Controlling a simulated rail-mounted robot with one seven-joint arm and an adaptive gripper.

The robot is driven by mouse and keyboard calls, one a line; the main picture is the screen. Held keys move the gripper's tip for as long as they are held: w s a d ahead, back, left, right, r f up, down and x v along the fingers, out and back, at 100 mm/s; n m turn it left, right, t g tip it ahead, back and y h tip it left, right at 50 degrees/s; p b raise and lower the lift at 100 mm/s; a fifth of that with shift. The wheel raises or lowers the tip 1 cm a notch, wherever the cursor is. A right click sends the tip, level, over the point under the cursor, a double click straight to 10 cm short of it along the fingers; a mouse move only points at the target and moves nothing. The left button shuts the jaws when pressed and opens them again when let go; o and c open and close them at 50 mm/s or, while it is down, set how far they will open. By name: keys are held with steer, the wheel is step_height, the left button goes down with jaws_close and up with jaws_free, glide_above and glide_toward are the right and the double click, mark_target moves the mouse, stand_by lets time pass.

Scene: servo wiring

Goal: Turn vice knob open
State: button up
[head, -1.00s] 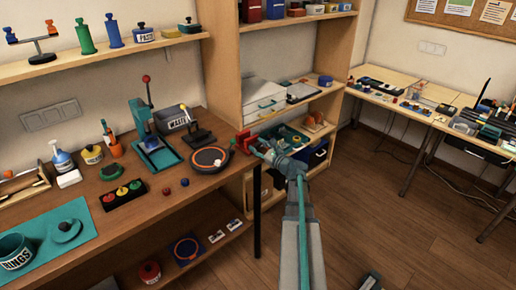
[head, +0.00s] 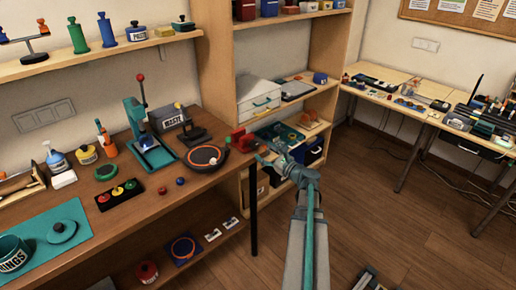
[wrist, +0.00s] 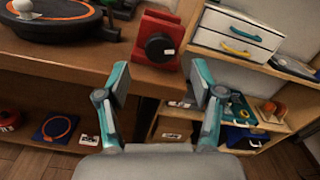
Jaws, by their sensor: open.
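The red vice (head: 241,140) sits at the right end of the brown workbench. In the wrist view the red vice (wrist: 150,22) has a round black knob (wrist: 159,46) with a small white mark on its right side, facing me. My gripper (head: 268,153) is just right of the vice, off the bench edge. In the wrist view my gripper (wrist: 160,82) is open and empty, its two teal fingers on either side of and below the knob, apart from it.
A round black turntable with an orange ring (head: 204,157) stands left of the vice. The bench edge (wrist: 90,75) lies close to my left finger. A white drawer unit (wrist: 235,35) and shelves stand to the right. Open floor lies right of the bench.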

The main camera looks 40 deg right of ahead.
steer(key=shift+s, duration=2.15)
steer(key=shift+d, duration=0.1)
steer(key=t+y+b, duration=0.2)
steer(key=t+b, duration=0.1)
steer(key=b, duration=0.9)
glide_toward(255, 146)
step_height(255, 146, down, 4)
steer(key=w, duration=0.1)
steer(key=shift+n+t+y, duration=0.4)
steer(key=shift+n+t, duration=0.1)
steer(key=shift+n, duration=0.3)
steer(key=w+r, duration=0.2)
steer(key=w, duration=0.1)
steer(key=w+a+r+p, duration=0.1)
steer(key=w+r, duration=0.1)
steer(key=w, duration=0.1)
steer(key=w+r+p, duration=0.1)
steer(key=w+r, duration=0.2)
steer(key=shift+w+a+r, duration=0.1)
steer(key=shift+w+a, duration=0.1)
